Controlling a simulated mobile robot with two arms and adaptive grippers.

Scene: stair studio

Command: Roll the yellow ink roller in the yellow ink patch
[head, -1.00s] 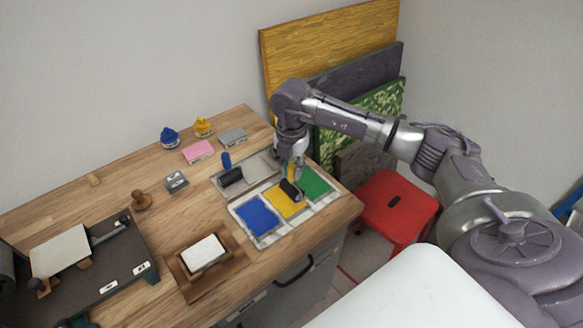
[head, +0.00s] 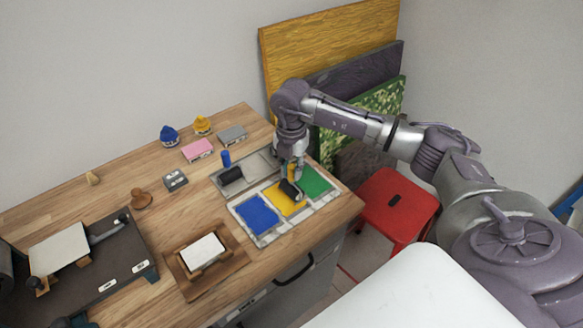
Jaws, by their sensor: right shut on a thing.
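The yellow ink roller (head: 290,190) has a dark cylinder and a yellow handle. My right gripper (head: 292,172) is shut on its handle from above. The roller's dark cylinder is at the right part of the yellow ink patch (head: 283,204), close to the green patch; it looks to be touching the yellow ink. The yellow patch lies between the blue patch (head: 256,215) and the green patch (head: 315,183) on a pale slab (head: 270,235). My gripper hides part of the handle. My left gripper is not in view.
A blue-handled roller (head: 230,175) rests on a grey tray (head: 258,168) behind the slab. A wooden tray with a white block (head: 203,252) stands to the left. A dark press (head: 95,265) is at the far left. A red stool (head: 395,205) stands right of the table.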

